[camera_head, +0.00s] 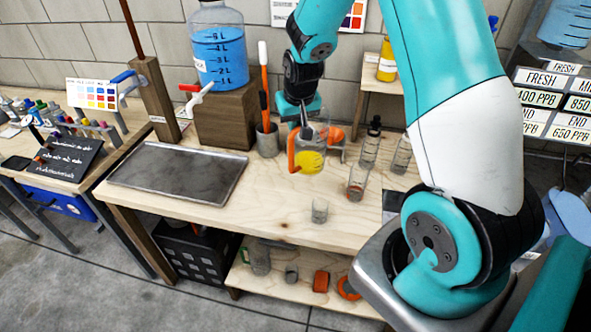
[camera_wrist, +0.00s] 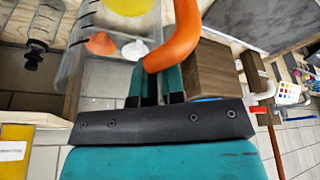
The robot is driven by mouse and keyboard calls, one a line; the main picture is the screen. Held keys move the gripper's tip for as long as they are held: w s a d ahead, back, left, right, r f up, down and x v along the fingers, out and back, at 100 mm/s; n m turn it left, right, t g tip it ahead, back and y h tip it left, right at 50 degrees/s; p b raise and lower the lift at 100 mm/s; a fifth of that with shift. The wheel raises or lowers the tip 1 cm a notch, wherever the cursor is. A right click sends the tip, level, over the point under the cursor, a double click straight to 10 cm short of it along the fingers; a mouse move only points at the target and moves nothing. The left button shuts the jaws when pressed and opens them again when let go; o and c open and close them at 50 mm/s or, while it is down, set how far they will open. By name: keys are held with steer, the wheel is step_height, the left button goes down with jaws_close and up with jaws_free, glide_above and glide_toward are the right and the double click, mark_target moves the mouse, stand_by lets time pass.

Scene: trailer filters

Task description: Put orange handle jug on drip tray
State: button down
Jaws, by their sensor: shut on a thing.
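The jug is clear with an orange handle (camera_head: 293,152), and something yellow shows at its body (camera_head: 309,162). In the wrist view the orange handle (camera_wrist: 178,42) runs between my fingers, with the clear jug wall (camera_wrist: 75,42) to its left. My gripper (camera_head: 304,124) is shut on this handle; its fingers (camera_wrist: 160,85) are partly hidden behind it. Whether the jug clears the table cannot be told. The drip tray (camera_head: 180,174), a flat grey metal tray, lies empty on the table, left of the jug. It also shows at the upper right in the wrist view (camera_wrist: 262,22).
A wooden block (camera_head: 226,117) carries a blue-filled tank (camera_head: 217,50) with a tap behind the tray. A cup with orange and white tools (camera_head: 267,140) stands between block and jug. Several glass vessels, including a small beaker (camera_head: 320,210), stand right of and before the jug.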

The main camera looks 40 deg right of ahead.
step_height(320, 180, down, 15)
steer(key=p, duration=0.3)
steer(key=shift+a+r+p, duration=0.15)
steer(key=shift+a+p, duration=0.05)
steer(key=shift+p, duration=0.15)
steer(key=shift+w, duration=0.1)
steer(key=c, duration=1.2)
jaws_free()
steer(key=shift+r, duration=0.15)
